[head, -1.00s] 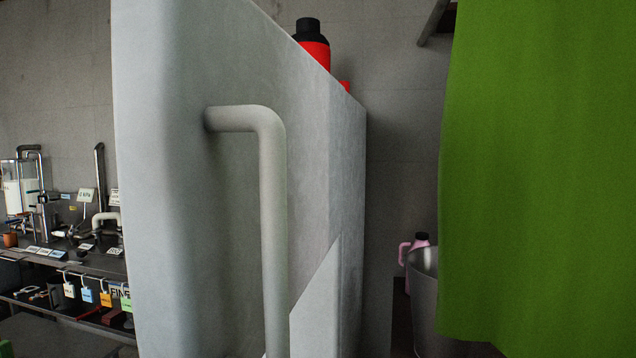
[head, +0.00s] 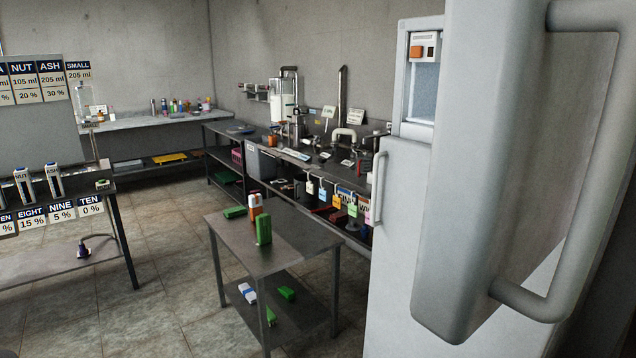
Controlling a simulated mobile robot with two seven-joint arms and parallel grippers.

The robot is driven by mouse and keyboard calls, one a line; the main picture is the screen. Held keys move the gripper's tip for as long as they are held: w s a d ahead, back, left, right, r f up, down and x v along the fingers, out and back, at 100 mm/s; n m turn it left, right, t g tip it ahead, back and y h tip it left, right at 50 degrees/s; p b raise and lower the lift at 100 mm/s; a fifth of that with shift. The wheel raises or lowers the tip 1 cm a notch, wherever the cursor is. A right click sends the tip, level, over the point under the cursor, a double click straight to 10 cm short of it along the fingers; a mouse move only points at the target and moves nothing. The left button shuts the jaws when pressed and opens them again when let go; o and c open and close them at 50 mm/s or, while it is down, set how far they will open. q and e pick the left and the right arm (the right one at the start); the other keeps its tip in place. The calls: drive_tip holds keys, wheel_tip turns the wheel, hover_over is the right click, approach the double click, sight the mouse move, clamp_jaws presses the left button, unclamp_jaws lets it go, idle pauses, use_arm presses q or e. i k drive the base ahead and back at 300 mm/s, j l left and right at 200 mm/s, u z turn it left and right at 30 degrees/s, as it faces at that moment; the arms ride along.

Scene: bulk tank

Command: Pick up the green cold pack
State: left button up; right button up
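Several green items are on the small metal table (head: 300,238); I cannot tell which one is the cold pack. A green block (head: 263,229) stands upright on the top, beside an orange and white item (head: 255,207). A flat green piece (head: 235,212) lies at the top's left edge. On the lower shelf lie a green piece (head: 286,293), another green piece (head: 271,317) and a blue and white item (head: 247,293). Neither of my grippers is in view.
A large pale door (head: 480,180) with a thick handle (head: 600,180) stands close on the right, in front of a white cabinet (head: 400,230). A long workbench (head: 300,158) is behind the table. A bench with labelled signs (head: 70,263) is at left. Open tiled floor (head: 170,270) lies between.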

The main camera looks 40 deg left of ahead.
sight(264, 221)
drive_tip(key=u, duration=1.05)
